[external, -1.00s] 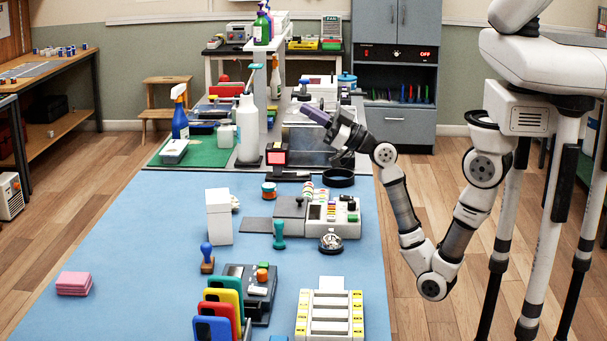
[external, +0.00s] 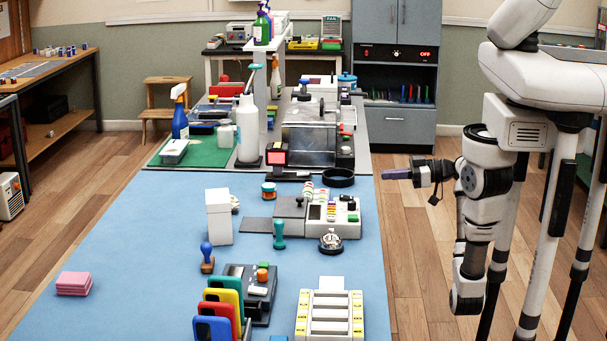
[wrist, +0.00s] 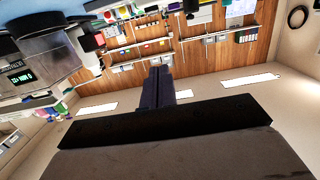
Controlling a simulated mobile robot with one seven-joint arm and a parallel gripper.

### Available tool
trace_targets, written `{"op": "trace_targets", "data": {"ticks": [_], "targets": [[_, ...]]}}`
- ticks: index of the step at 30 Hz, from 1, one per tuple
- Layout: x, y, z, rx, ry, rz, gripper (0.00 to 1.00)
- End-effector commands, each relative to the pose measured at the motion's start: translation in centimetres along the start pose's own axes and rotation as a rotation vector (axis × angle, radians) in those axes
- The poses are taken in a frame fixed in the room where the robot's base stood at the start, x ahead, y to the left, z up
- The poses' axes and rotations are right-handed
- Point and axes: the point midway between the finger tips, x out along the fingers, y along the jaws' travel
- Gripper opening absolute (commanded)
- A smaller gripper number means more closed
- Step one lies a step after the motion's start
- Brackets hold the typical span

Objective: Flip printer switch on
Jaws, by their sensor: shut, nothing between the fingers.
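My gripper (external: 388,174) is shut and empty. It is held out level over the floor just right of the workbench, with its fingers pointing left. In the wrist view the two dark fingers (wrist: 158,84) lie together. I cannot tell for sure which device is the printer. A pale machine with coloured keys (external: 345,214) stands on the blue bench, and a dark-grey device with orange and green buttons (external: 258,288) stands nearer the front. A power switch is too small to make out on either. My gripper is apart from both.
A black ring (external: 339,177) and a small red-lit screen (external: 277,157) stand near the gripper's side of the bench. A grey cabinet (external: 396,124) with a red OFF display (external: 430,54) stands behind.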

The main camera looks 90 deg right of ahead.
Motion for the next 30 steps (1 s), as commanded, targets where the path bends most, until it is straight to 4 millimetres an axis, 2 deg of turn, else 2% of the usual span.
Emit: {"op": "trace_targets", "data": {"ticks": [7, 11, 16, 18, 23, 27, 30], "targets": [[0.4, 0.0, 0.0, 0.000, 0.000, -0.001, 0.00], [1.9, -0.1, 0.1, -0.001, 0.001, -0.004, 0.00], [5.3, -0.1, 0.5, -0.005, 0.002, -0.005, 0.00], [6.8, -0.1, -0.1, 0.002, 0.000, -0.007, 0.00], [10.2, -0.1, -0.2, 0.002, 0.000, -0.005, 0.00], [10.6, 0.0, 2.0, 0.006, -0.003, 0.000, 0.00], [10.9, 0.0, 3.0, 0.004, -0.001, 0.001, 0.00]]}}
